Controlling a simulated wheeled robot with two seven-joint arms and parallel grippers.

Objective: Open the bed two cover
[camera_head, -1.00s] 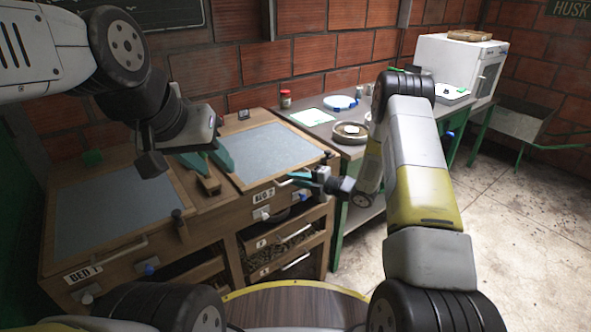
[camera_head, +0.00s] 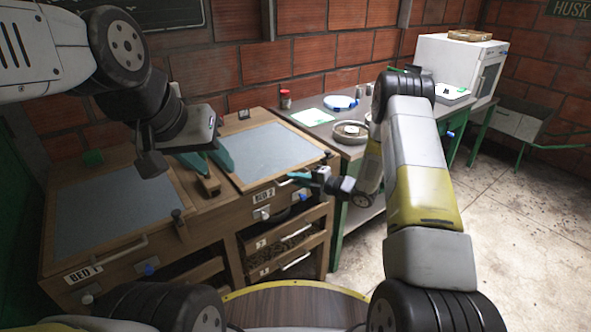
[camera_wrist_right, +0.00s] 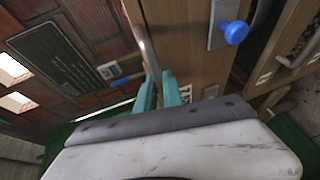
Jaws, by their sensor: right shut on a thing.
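The bed two cover (camera_head: 272,155) is a grey panel in a wooden frame, lying flat on the cabinet above the "BED 2" label (camera_head: 263,195). My right gripper (camera_head: 303,178) is at the cover's front right edge. In the right wrist view its teal fingers (camera_wrist_right: 159,92) are shut on the cover's metal bar handle (camera_wrist_right: 149,58). In the head view the gripper hides part of this handle. My left gripper (camera_head: 208,160) hangs over the wood between the two beds, its teal fingers apart and nothing seen between them.
The bed one cover (camera_head: 115,212) lies flat at the left. Blue knobs sit on the cabinet front; one shows in the right wrist view (camera_wrist_right: 236,32). Drawers (camera_head: 290,245) are below bed two. A side table (camera_head: 352,151) with dishes stands at the right. Open floor lies beyond.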

